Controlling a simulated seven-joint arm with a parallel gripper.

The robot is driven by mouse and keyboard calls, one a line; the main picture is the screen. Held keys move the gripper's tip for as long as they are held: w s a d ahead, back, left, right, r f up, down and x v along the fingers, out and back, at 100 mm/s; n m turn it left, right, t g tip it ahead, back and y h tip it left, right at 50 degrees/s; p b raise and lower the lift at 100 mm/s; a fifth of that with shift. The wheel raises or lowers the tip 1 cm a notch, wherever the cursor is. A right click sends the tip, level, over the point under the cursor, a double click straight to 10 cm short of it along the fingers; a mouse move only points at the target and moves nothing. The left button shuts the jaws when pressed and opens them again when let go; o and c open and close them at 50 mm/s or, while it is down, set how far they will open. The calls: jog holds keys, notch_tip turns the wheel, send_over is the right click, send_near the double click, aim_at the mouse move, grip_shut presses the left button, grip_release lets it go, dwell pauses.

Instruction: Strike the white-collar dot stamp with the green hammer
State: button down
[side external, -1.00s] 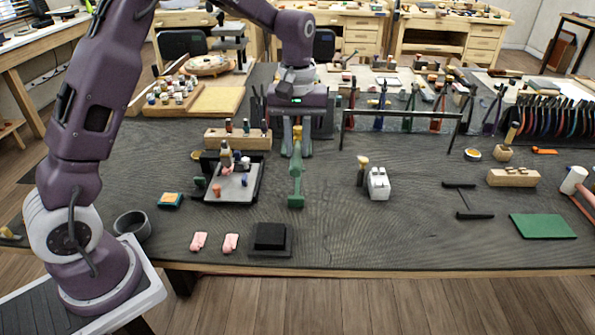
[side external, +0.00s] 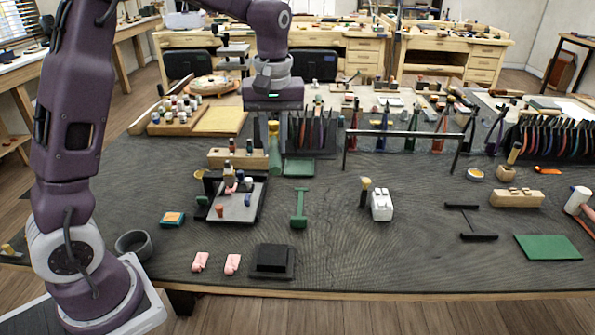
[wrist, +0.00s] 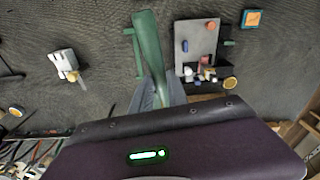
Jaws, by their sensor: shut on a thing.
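My gripper (side external: 273,135) is shut on the green hammer (side external: 275,158) and holds it pointing down above the mat. In the wrist view the hammer (wrist: 147,40) extends up from between my fingers (wrist: 158,95). The hammer is left of and behind a green stand (side external: 299,208). A grey plate in a dark frame (side external: 237,205) lies to the left, with small coloured pieces on it. A piece with a white part (side external: 228,169) stands at its back edge; it may be the white-collar stamp, but it is too small to tell. White also shows there in the wrist view (wrist: 204,74).
A wooden block (side external: 237,159) with several upright stamps stands behind the plate, close to my gripper. A tool rack (side external: 312,140) is at the back. A black block (side external: 272,259), pink pieces (side external: 232,264) and a white block (side external: 381,206) stand nearer the front.

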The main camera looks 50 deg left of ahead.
jog(key=s+a+r+n+y, duration=0.1)
jog(key=s+a+r+n, duration=0.2)
jog(key=s+a+r, duration=0.2)
jog(key=s+r, duration=0.2)
jog(key=s, duration=0.1)
jog(key=shift+f, duration=1.95)
notch_tip(320, 180, down, 4)
jog(key=shift+f, duration=0.1)
